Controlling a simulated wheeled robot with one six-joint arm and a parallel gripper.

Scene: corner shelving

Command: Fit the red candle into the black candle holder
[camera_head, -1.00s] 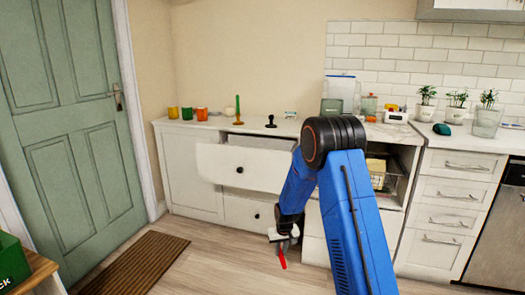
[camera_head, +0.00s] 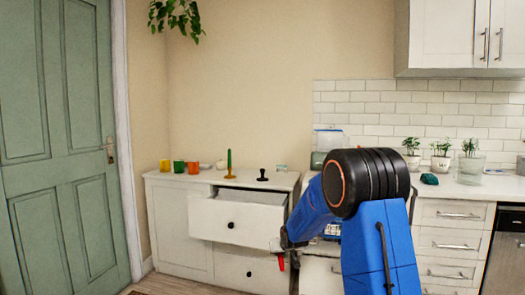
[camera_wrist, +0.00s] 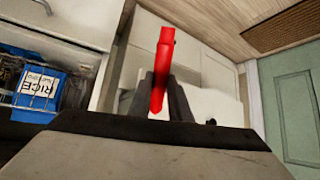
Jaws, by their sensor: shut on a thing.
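The red candle (camera_head: 281,262) hangs from my gripper (camera_head: 284,243) in front of the drawer cabinet, below its top. In the wrist view the candle (camera_wrist: 164,60) stands out between the two dark fingers of my gripper (camera_wrist: 160,90), which is shut on it. The black candle holder (camera_head: 262,175) stands upright and empty on the cabinet top, in the head view, above and a little left of my gripper. My gripper is well apart from the holder. The holder does not show clearly in the wrist view.
A green candle (camera_head: 229,160) stands in a holder left of the black one. A yellow mug (camera_head: 165,165), a green mug (camera_head: 179,166) and an orange mug (camera_head: 193,167) stand farther left. The upper drawer (camera_head: 232,222) is pulled out. A blue rice package (camera_wrist: 38,90) lies in a basket.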

